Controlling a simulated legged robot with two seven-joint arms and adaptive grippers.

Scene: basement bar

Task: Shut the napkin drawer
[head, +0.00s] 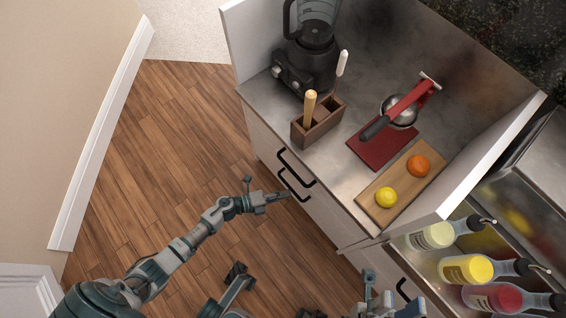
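The grey cabinet (263,145) under the counter has two black bar handles on its front, an upper handle (298,166) and a lower handle (290,186). The frame does not name which one belongs to the napkin drawer. Seen from above, the drawer fronts look nearly flush, and I cannot tell whether one stands slightly out. My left gripper (286,195) is at the cabinet front, beside the lower handle; contact cannot be told, nor whether its fingers are apart. My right gripper (376,288) is low at the bottom edge, near the right-hand cabinet, partly cut off by the frame.
The counter (350,65) holds a blender (308,62), a wooden utensil box (317,124), a red mat (377,153) with a citrus press (402,104), and a board (376,206) with lemon and orange. Bottles (466,268) stand at right. Wood floor (160,150) is clear at left.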

